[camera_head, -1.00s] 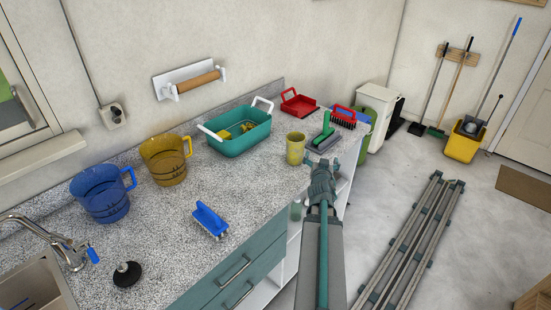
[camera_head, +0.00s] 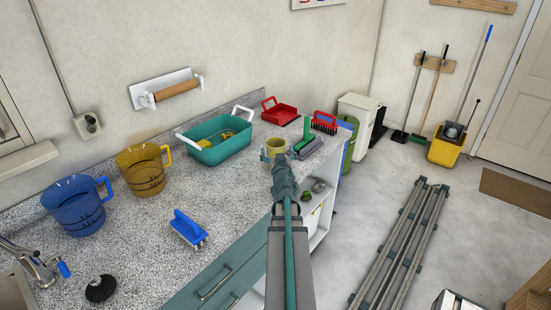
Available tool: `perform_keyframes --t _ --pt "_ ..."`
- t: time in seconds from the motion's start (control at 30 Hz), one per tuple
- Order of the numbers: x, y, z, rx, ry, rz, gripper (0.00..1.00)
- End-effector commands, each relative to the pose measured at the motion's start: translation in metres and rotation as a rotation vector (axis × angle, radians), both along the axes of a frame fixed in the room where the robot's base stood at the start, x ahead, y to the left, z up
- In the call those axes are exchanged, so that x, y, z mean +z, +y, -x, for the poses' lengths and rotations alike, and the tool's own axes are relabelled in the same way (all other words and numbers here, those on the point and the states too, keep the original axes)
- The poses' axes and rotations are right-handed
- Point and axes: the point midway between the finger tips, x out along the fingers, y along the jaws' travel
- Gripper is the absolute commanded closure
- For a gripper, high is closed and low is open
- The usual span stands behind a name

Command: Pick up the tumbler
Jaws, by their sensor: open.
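The yellow tumbler (camera_head: 276,147) stands upright on the speckled counter, near its front edge and right of the teal basin. My gripper (camera_head: 276,158) is open at the tumbler, with its fingers seeming to lie on either side of it. My wrist hides the tumbler's lower part, so I cannot tell whether the fingers touch it.
The teal basin (camera_head: 216,150) stands left of the tumbler. A green squeegee (camera_head: 306,140), a red brush (camera_head: 325,122) and a red dustpan (camera_head: 280,115) lie close behind and right. A blue brush (camera_head: 188,228) and two jugs, blue (camera_head: 77,207) and amber (camera_head: 144,171), stand farther left.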

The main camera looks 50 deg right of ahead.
Motion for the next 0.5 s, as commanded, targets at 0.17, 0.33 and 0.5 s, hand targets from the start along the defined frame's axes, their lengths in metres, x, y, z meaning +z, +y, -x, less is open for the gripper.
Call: perform_keyframes --t 0.17,0.33,0.5 --pt "-0.006 -0.017 -0.017 0.000 -0.001 -0.001 0.00" --pt "-0.006 -0.033 -0.031 -0.001 -0.001 -0.001 0.00" --pt "-0.006 -0.034 -0.033 -0.001 -0.001 -0.002 0.00"
